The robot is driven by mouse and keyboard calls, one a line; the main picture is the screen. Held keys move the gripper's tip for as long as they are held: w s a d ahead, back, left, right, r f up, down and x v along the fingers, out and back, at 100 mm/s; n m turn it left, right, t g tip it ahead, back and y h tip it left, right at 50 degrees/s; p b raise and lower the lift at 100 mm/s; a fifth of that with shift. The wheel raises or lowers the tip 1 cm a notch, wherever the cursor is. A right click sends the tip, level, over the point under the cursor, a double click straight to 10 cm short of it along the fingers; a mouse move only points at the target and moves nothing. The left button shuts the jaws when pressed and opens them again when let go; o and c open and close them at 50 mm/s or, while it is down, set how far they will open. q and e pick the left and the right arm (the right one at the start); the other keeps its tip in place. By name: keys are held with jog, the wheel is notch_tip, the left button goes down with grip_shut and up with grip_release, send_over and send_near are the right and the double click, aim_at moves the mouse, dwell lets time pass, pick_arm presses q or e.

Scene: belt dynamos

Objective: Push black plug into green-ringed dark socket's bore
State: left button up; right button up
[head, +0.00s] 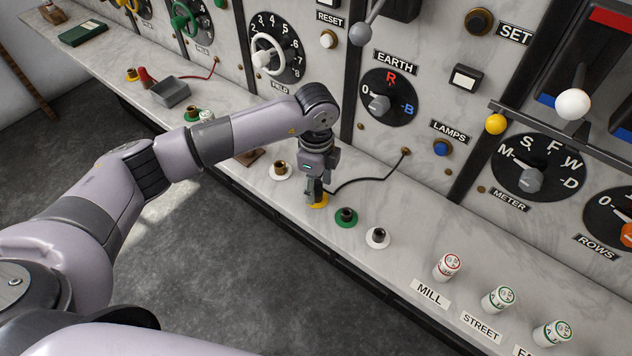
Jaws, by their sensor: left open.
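The green-ringed dark socket (347,218) stands on the marble ledge, just right of my left gripper, its bore facing up and looking empty. My left gripper (314,194) points down, open, over a yellow-ringed socket (319,201). A black cord (366,179) runs from the panel down to the gripper's fingers. The black plug at its end is mostly hidden by the fingers; I cannot tell whether it sits in the yellow-ringed socket. My right gripper is out of view.
White-ringed sockets (378,237) and (281,170) stand on either side. Labelled white cylinders (447,266) stand at the right of the ledge. The upright panel with knobs rises close behind. A grey tray (171,92) lies farther left.

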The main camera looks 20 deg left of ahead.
pick_arm(q)
jog(key=shift+f, duration=0.3)
jog(key=shift+c, duration=0.5)
grip_shut()
jog(key=shift+c, duration=1.2)
grip_release()
jog(key=shift+r, duration=0.35)
jog(key=shift+c, duration=0.3)
grip_shut()
